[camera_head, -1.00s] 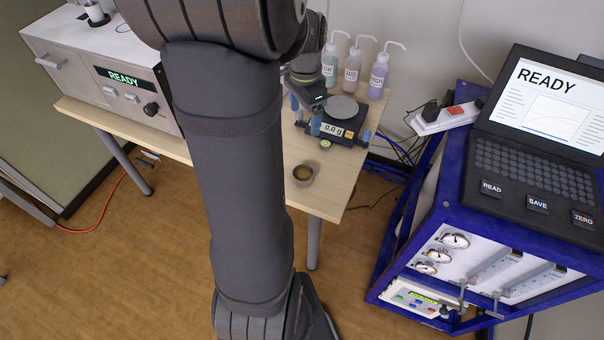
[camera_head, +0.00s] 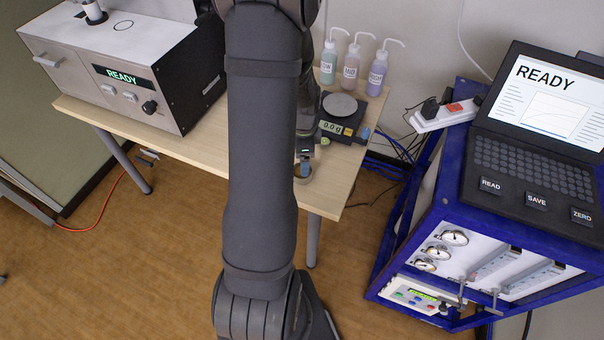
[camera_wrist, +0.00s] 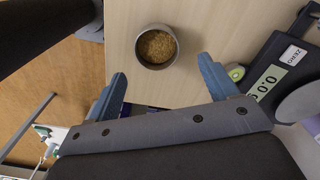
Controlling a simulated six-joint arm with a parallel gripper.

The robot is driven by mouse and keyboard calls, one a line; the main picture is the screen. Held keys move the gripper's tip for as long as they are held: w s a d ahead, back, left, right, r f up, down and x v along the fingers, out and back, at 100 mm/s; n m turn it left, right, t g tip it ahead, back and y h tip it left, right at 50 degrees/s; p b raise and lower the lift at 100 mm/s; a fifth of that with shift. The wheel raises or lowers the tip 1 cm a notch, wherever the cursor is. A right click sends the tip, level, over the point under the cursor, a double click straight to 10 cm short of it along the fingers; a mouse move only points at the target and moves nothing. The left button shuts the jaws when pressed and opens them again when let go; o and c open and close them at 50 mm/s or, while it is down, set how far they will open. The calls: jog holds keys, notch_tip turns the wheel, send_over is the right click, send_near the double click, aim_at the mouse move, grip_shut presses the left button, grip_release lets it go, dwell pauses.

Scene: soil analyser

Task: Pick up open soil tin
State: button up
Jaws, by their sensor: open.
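The open soil tin (camera_wrist: 157,47) is a small round grey tin with brown grainy soil in it. It stands upright on the wooden table, beyond my fingertips in the wrist view. My gripper (camera_wrist: 162,82) is open and empty, with one blue finger on each side of the tin's line. The fingers look apart from the tin. In the head view my gripper (camera_head: 304,168) is over the table's front part, and the tin (camera_head: 302,180) is mostly hidden behind it and my arm.
A balance (camera_head: 342,117) reading 0.0 g stands behind and right of the tin, with a small green round item (camera_wrist: 236,72) beside it. Several wash bottles (camera_head: 351,63) stand at the back. An analyser (camera_head: 130,75) is on the left. The table's front edge is near the tin.

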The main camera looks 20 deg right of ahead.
jog(key=shift+s+a+f, duration=0.1)
jog(key=shift+a+f, duration=0.05)
jog(key=shift+f, duration=1.6)
jog(key=shift+s+a+f, duration=0.1)
jog(key=shift+f, duration=1.6)
jog(key=shift+c, duration=0.5)
jog(key=c, duration=0.9)
